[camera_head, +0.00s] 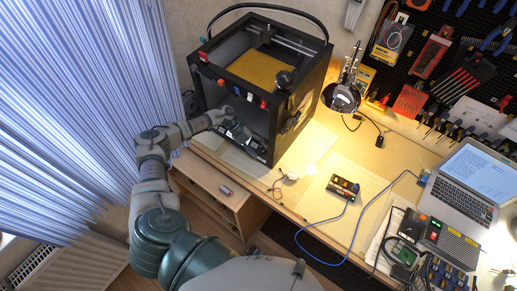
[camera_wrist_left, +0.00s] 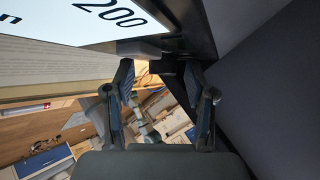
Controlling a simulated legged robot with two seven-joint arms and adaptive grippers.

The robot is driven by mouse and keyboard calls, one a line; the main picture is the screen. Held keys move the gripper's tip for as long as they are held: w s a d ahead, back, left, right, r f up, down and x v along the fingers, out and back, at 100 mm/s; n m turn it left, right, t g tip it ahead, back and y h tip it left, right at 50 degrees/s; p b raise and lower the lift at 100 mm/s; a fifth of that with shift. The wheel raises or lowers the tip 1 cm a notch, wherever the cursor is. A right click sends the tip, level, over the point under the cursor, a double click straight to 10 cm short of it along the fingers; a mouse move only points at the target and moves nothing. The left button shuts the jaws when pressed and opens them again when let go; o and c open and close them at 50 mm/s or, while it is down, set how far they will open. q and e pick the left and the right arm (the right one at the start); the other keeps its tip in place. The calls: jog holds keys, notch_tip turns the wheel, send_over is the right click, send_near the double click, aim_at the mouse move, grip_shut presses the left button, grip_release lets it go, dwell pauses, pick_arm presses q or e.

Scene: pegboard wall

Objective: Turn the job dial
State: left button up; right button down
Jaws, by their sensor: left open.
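The black printer (camera_head: 262,75) stands on the wooden workbench, and my left gripper (camera_head: 238,131) is at the lower part of its front. In the left wrist view a bright display (camera_wrist_left: 70,28) reading "200" is close by at the upper left. My left gripper (camera_wrist_left: 160,76) shows there with its two fingers apart. A dark protruding piece (camera_wrist_left: 165,68) shows between the fingertips; it may be the job dial, but I cannot tell for sure, nor whether the fingers touch it. The dial is not clearly visible in the head view. My right gripper is not in view.
A lamp (camera_head: 341,96) stands right of the printer. A striped curtain (camera_head: 75,110) hangs at the left. The bench in front of the printer is mostly clear.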

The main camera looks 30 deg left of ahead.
pick_arm(q)
jog(key=v, duration=0.7)
jog(key=shift+a+r, duration=0.1)
jog(key=shift+a, duration=0.2)
